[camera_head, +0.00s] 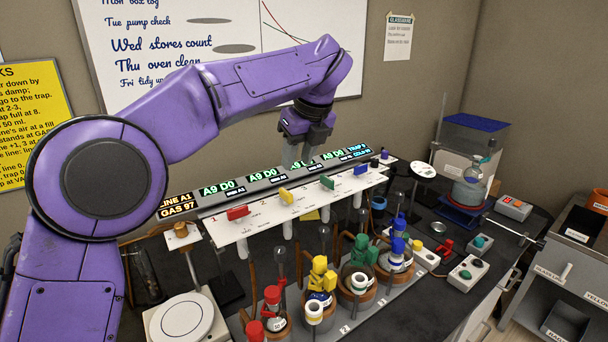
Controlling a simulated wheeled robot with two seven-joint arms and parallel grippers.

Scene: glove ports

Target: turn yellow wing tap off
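The yellow wing tap (286,196) sits on the white panel (262,223), second from the left in a row of coloured taps. Its wing slants from upper left to lower right, across the row. My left gripper (297,160) points down above and behind the panel, near the display strip, a little beyond the yellow tap and apart from it. Its two fingers look parted with nothing between them; the tips are partly hard to make out. My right gripper is out of view.
A red tap (238,212) lies along the row to the left; a green tap (327,182) and a blue tap (361,169) are to the right. The display strip (235,190) runs behind. Glassware with coloured caps (320,275) crowds the bench below.

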